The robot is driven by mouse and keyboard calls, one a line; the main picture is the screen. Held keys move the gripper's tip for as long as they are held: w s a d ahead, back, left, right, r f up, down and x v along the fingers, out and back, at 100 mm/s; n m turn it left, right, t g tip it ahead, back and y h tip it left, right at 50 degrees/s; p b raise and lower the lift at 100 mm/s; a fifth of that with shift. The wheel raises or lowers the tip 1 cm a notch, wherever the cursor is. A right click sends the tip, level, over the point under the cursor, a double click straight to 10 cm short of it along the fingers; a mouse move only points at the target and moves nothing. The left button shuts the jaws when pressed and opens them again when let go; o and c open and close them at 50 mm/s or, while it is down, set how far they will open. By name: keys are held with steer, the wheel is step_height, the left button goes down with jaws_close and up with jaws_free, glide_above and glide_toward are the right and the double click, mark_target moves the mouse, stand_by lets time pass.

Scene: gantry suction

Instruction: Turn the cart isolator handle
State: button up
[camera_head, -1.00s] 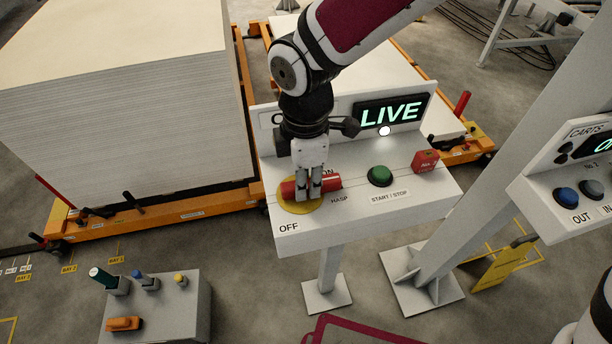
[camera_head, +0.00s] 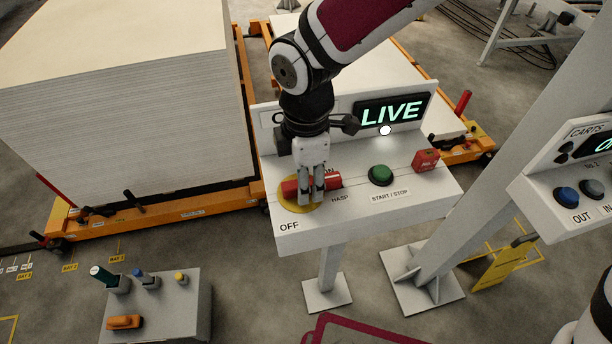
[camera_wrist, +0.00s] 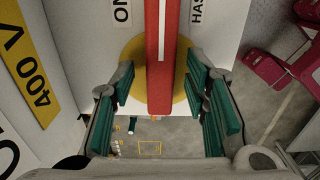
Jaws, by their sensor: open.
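The red isolator handle (camera_head: 331,180) sits on a yellow round plate (camera_head: 287,205) at the left of the white panel. It lies across the plate, pointing toward the ON and HASP labels, with OFF printed at the lower left. In the wrist view the handle (camera_wrist: 160,85) is a red bar with a white stripe, standing between my green-padded fingers. My gripper (camera_head: 312,196) is over the handle, fingers down. In the wrist view the gripper (camera_wrist: 162,100) is open, with gaps on both sides of the handle. The panel display reads LIVE.
A green START/STOP button (camera_head: 381,175) and a red padlock-like block (camera_head: 426,160) sit right of the handle. The display (camera_head: 391,112) stands behind. A second panel (camera_head: 560,165) is at the right. A stack of boards (camera_head: 120,110) on an orange cart is at the left.

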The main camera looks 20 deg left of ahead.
step_height(320, 180, up, 12)
stand_by(0.5)
stand_by(0.3)
